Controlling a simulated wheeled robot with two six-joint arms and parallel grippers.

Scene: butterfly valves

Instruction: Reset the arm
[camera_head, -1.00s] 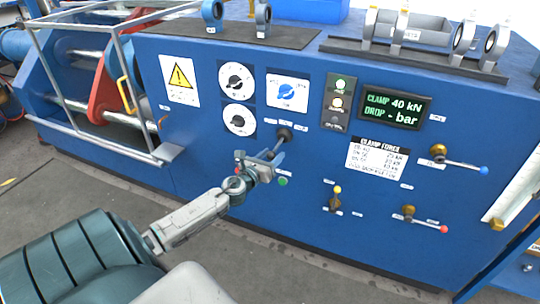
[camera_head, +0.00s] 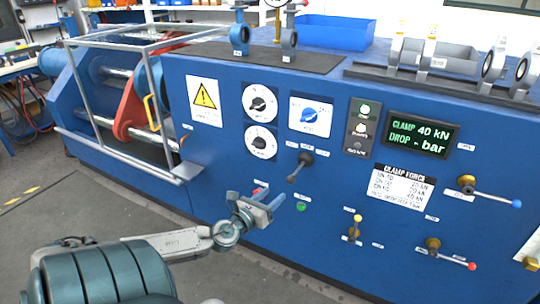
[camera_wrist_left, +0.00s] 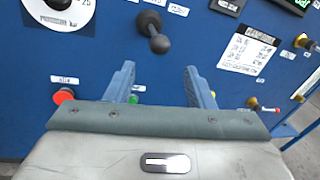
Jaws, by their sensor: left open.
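My left gripper (camera_head: 262,207) is open and empty in front of the blue machine panel. In the head view it is below and left of the black-knobbed lever (camera_head: 300,167). In the left wrist view the two fingers of the gripper (camera_wrist_left: 160,88) stand apart, and the lever's black ball knob (camera_wrist_left: 159,44) shows beyond them, above the gap. A green button (camera_head: 301,206) is just right of the gripper. A red button (camera_wrist_left: 63,96) shows left of the fingers in the left wrist view. My right gripper is not in view.
The panel (camera_head: 225,155) carries dials, a display (camera_head: 422,138) and levers with a yellow (camera_head: 357,218), a blue (camera_head: 516,204) and a red knob (camera_head: 472,266). A caged clamp (camera_head: 120,100) is at left. Grey floor (camera_head: 50,190) is clear in front.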

